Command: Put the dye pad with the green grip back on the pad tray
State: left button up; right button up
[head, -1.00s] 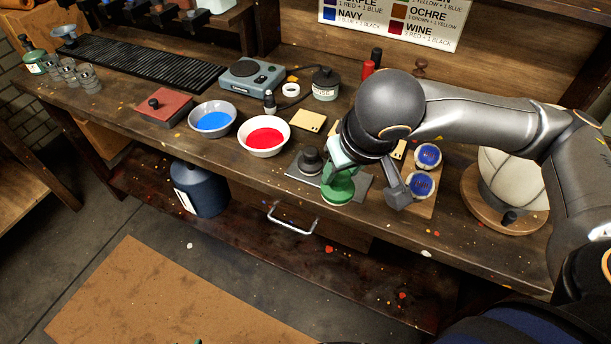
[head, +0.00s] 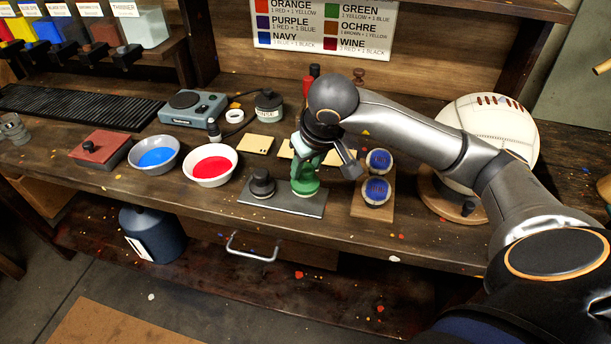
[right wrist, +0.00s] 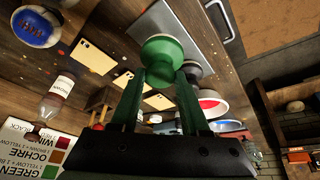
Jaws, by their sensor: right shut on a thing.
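The dye pad with the green grip (head: 305,186) is upright over the right half of the grey pad tray (head: 285,207). Its base looks at or very near the tray surface; I cannot tell whether it touches. My right gripper (head: 306,165) is shut on the green grip from above. In the right wrist view the green pad (right wrist: 162,50) is between the two fingertips (right wrist: 160,78), with the grey tray (right wrist: 180,22) beyond it. A pad with a black grip (head: 262,183) stands on the tray's left half. My left gripper is not in view.
Bowls of red dye (head: 211,166) and blue dye (head: 155,156) stand left of the tray. A white ball (head: 490,140) on a round stand is farther right. Yellow cards (head: 258,145) lie behind.

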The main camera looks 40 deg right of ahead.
aim_at(306, 178)
jog(key=shift+w+d+f, duration=0.2)
jog(key=shift+w+f, duration=0.2)
jog(key=shift+f, duration=0.2)
jog(key=x, duration=0.3)
jog(key=shift+s+d+f, duration=0.1)
jog(key=shift+s+f, duration=0.2)
jog(key=shift+f, duration=0.15)
jog(key=shift+f, duration=0.15)
jog(key=o, duration=1.2)
